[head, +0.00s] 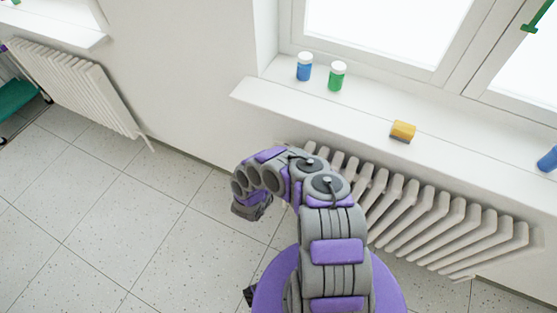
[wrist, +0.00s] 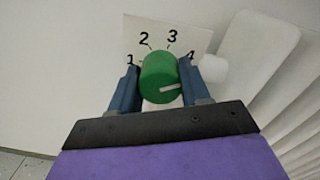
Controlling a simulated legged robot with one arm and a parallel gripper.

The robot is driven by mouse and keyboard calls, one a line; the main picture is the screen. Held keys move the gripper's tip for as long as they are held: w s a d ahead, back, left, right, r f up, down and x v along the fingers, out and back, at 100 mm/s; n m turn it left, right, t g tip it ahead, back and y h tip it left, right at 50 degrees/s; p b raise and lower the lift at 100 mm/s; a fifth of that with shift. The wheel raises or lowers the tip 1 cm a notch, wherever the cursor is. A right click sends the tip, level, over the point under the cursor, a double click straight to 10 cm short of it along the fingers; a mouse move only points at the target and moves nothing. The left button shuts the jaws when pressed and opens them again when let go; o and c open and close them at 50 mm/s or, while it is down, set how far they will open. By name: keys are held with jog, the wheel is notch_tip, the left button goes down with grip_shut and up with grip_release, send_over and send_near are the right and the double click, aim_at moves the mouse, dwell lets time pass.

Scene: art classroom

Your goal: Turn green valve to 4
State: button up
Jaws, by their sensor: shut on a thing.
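The green valve (wrist: 160,72) is a round knob in the wrist view, in front of a pale plate (wrist: 190,32) on the wall. The plate carries the numbers 1, 2, 3 and 4 in an arc from left to right. A white mark on the knob's face points right, slightly upward in the picture; the 4 lies above and right of it. My gripper (wrist: 158,68) is shut on the valve, one blue-grey finger on each side. In the head view my arm bends down beside the radiator, and the valve is hidden.
A white radiator (head: 440,222) stands right of my arm, below the window sill (head: 355,120). A blue jar (head: 304,68), a green jar (head: 337,77) and a yellow sponge (head: 402,131) are on the sill. Another radiator (head: 75,85) is at the left. The tiled floor (head: 120,205) at left is clear.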

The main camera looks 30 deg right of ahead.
jog(key=o, duration=1)
jog(key=shift+w+f, duration=0.1)
jog(key=shift+o, duration=0.2)
jog(key=shift+a, duration=0.1)
jog(key=b+v, duration=0.1)
jog(key=v, duration=1.6)
jog(key=shift+s, duration=0.25)
